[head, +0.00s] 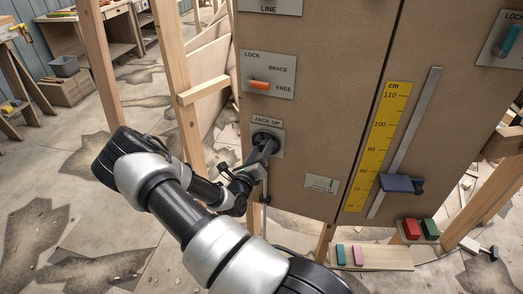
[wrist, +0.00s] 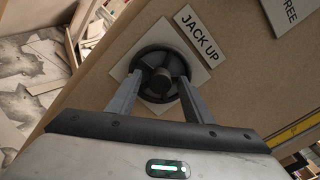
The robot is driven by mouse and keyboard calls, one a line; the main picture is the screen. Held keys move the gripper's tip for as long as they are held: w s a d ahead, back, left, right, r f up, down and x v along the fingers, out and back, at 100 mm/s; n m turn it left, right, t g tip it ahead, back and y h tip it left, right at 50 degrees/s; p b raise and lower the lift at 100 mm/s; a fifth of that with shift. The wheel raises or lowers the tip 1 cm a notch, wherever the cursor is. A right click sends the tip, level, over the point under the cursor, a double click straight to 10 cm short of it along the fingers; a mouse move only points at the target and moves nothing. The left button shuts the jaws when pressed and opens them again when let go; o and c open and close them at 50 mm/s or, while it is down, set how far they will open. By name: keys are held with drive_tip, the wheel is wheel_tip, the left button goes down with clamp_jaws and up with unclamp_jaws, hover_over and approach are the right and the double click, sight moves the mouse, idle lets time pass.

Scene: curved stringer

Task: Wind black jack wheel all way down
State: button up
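The black jack wheel (wrist: 161,75) sits on a light square plate on the brown panel, under the "JACK UP" label (wrist: 196,31). In the head view the wheel (head: 262,137) is partly hidden by my gripper. My gripper (wrist: 160,88) is at the wheel, its two fingers apart on either side of the hub. The fingertips overlap the lower rim in the wrist view; I cannot tell whether they touch it. A small gauge plate (head: 322,184) is on the panel to the lower right of the wheel.
An orange lever (head: 260,85) on a "LOCK / BRACE / FREE" plate is above the wheel. A yellow cm scale (head: 379,145) and a blue slider (head: 397,184) are to the right. Wooden posts (head: 178,80) stand left of the panel. Coloured blocks (head: 412,229) lie below.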

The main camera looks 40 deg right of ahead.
drive_tip(key=p+v, duration=0.1)
drive_tip(key=v, duration=1.6)
drive_tip(key=shift+a, duration=0.2)
drive_tip(key=shift+s, duration=0.1)
